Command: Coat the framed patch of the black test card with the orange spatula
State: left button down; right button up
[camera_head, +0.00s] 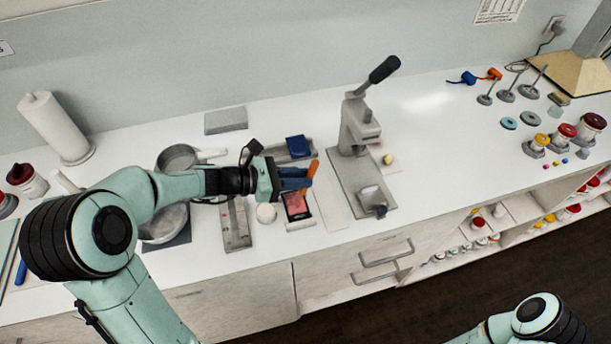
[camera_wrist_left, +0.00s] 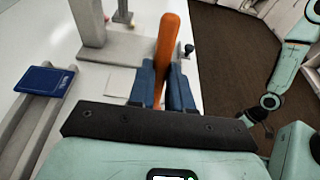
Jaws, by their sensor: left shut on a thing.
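My left gripper (camera_head: 297,178) is shut on the orange spatula (camera_head: 312,172), above the worktop. In the left wrist view, the spatula's orange handle (camera_wrist_left: 166,55) stands up between the blue fingers of this gripper (camera_wrist_left: 166,85). The spatula's lower end is hidden. The black test card (camera_head: 300,214) lies on a white base just below the gripper in the head view, with a reddish patch on it. The fingers cover its upper edge, and I cannot tell whether the spatula touches it. My right gripper is not in view; only part of that arm shows.
A grey lever press (camera_head: 358,150) stands just right of the gripper. A dark blue block (camera_head: 299,146) lies on a grey tray behind it.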

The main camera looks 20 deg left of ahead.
pick_arm(q)
jog(key=shift+w+a, duration=0.3)
jog(key=shift+w, duration=0.1)
jog(key=shift+s, duration=0.2)
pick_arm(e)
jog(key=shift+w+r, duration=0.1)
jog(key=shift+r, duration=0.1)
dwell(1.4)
pick_arm(q)
jog(key=shift+w+r+p, duration=0.1)
jog(key=shift+p, duration=0.2)
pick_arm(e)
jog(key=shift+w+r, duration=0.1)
